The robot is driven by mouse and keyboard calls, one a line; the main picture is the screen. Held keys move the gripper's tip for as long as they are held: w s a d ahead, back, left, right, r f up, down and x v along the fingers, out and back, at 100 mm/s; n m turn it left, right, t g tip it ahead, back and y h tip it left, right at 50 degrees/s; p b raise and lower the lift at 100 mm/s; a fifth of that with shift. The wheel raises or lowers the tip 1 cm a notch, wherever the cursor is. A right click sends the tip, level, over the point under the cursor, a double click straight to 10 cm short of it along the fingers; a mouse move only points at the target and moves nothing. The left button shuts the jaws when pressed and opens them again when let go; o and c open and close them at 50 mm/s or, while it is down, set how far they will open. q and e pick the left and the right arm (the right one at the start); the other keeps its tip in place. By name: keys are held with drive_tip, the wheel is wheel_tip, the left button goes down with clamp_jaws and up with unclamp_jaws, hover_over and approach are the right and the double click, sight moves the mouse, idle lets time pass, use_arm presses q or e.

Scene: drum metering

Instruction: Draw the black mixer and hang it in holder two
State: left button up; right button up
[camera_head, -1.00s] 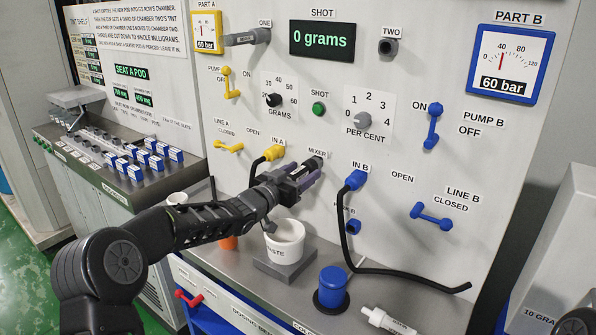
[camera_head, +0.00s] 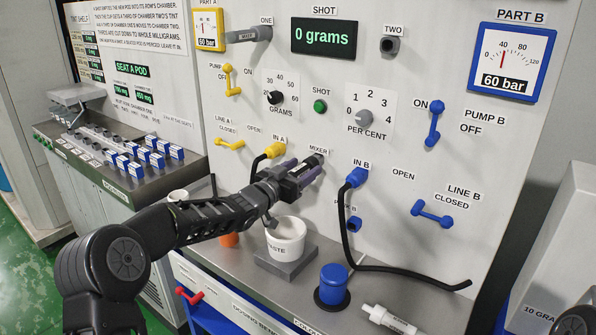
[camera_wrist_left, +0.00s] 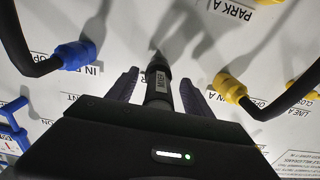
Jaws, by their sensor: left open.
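The black mixer (camera_wrist_left: 158,82) sticks out from the panel under the MIXER label, between the two yellow and blue hose inlets. In the left wrist view it lies between the fingers of my left gripper (camera_wrist_left: 158,90), with a gap on each side. My left gripper (camera_head: 308,171) is open around the mixer, and in the head view it hides much of it. My right gripper is not in view.
A yellow hose inlet (camera_head: 275,150) is left of the mixer and a blue one (camera_head: 357,177) right, with a black hose (camera_head: 345,225) hanging down.

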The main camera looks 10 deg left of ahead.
use_arm(q)
drive_tip(key=shift+d+r, duration=0.55)
drive_tip(key=shift+d, duration=0.05)
clamp_jaws()
idle(0.8)
drive_tip(key=shift+s+f+b, duration=0.1)
drive_tip(key=shift+f+b, duration=0.15)
drive_tip(key=shift+b, duration=0.2)
drive_tip(key=shift+s+f+h, duration=0.25)
drive_tip(key=shift+f+h, duration=0.05)
drive_tip(key=shift+f, duration=0.15)
drive_tip(key=shift+b+v, duration=0.5)
drive_tip(key=shift+v, duration=0.5)
drive_tip(key=shift+s+a, duration=0.15)
drive_tip(key=shift+s, duration=0.4)
drive_tip(key=shift+s+a, duration=0.4)
drive_tip(key=shift+s, duration=0.05)
